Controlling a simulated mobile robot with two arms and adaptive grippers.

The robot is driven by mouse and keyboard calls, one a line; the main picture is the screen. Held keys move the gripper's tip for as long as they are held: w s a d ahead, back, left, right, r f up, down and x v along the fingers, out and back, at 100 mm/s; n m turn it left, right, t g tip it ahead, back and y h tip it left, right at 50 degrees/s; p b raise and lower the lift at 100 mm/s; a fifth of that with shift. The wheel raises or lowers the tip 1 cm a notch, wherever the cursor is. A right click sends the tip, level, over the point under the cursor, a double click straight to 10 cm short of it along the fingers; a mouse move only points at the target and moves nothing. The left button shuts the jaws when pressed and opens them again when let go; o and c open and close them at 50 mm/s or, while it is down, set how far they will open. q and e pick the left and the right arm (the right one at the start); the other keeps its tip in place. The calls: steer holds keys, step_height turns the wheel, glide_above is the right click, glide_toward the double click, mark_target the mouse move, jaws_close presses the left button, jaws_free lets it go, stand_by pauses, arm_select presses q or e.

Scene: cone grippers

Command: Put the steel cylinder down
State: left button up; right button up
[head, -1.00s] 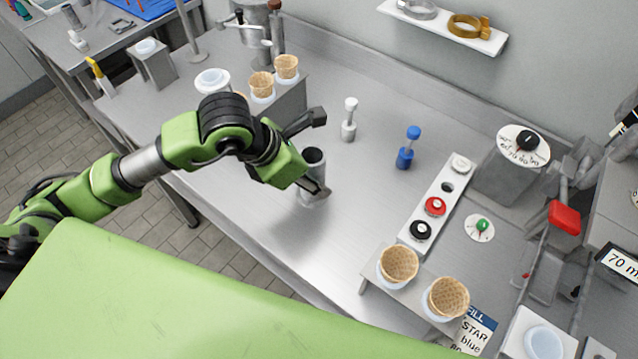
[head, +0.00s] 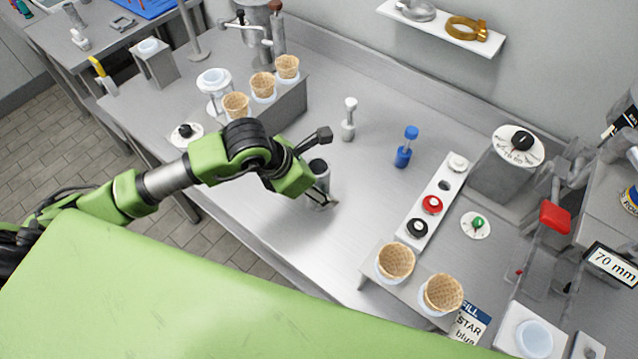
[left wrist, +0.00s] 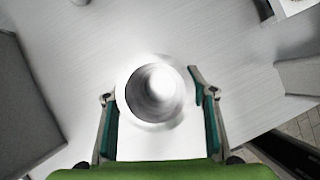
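The steel cylinder (head: 319,181) is a grey open-topped tube, upright over the bare steel table (head: 268,212) in the head view. In the left wrist view I look down into its round rim (left wrist: 156,92). My left gripper (head: 330,172) is around it, one finger on each side, and looks shut on it. The two teal pads (left wrist: 160,125) flank the cylinder in the left wrist view. Part of the cylinder is hidden by the near finger, and I cannot tell whether its base touches the table. My right gripper is not in view.
A white-topped post (head: 348,120) and a blue post (head: 405,147) stand behind to the right. A button strip (head: 441,196) and a stand with two cones (head: 396,261) are further right. More cones (head: 262,84) stand at the back left. The table around the cylinder is clear.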

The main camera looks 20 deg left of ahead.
arm_select(q)
steer(key=b+v, duration=0.2)
steer(key=v, duration=1)
